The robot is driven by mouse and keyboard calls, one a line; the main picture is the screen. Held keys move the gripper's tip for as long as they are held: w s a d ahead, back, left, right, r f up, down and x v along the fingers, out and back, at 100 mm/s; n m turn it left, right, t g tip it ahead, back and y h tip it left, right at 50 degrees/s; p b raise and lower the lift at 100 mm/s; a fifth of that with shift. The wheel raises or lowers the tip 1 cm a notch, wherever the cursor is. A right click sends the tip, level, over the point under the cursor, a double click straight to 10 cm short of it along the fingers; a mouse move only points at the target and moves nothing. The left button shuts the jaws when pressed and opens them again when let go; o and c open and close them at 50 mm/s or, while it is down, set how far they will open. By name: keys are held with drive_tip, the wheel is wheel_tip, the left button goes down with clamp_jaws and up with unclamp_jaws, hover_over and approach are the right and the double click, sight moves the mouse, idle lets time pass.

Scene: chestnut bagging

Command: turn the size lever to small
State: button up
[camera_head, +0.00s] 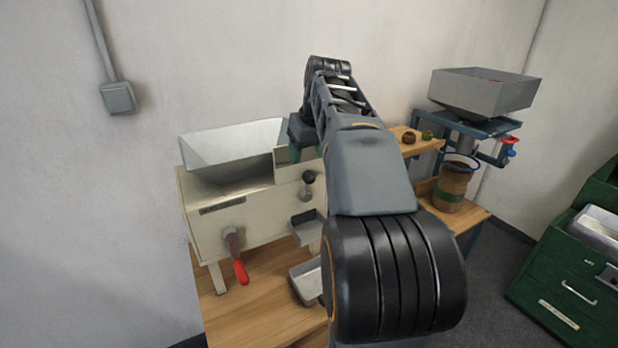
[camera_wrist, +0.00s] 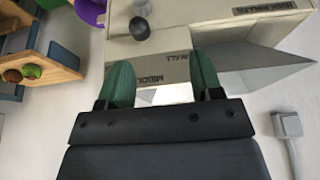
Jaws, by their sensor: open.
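The size lever shows as a dark round knob (camera_head: 309,177) on the right of the cream machine's front, and again in the wrist view (camera_wrist: 140,28). A label plate beside it in the wrist view (camera_wrist: 172,68) reads "MIDDLE" and what looks like "SMALL", partly covered. My gripper (camera_wrist: 162,78) is open and empty, its green fingers apart over the plate. The knob lies beyond the fingertips, nearer the left one, not between them. In the head view my gripper (camera_head: 294,152) is mostly hidden by my arm. Which setting the lever marks cannot be told.
The cream machine (camera_head: 255,212) carries a metal hopper (camera_head: 232,150) and a red-handled crank (camera_head: 238,265). A metal tray (camera_head: 306,282) sits on the wooden table (camera_head: 255,318). Right are a shelf (camera_head: 425,146), a grey hopper stand (camera_head: 480,92) and a green drawer cabinet (camera_head: 565,275).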

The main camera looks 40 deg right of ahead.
sight(310, 174)
drive_tip(key=w+d+f, duration=0.1)
drive_tip(key=f, duration=0.2)
drive_tip(key=w+d+f, duration=0.2)
drive_tip(key=f, duration=0.2)
drive_tip(key=w+d+f+b, duration=0.1)
drive_tip(key=w+f, duration=0.1)
drive_tip(key=f, duration=0.1)
drive_tip(key=shift+w+d+f, duration=0.15)
drive_tip(key=shift+d+f, duration=0.05)
drive_tip(key=shift+f, duration=0.15)
drive_tip(key=shift+c, duration=0.4)
clamp_jaws()
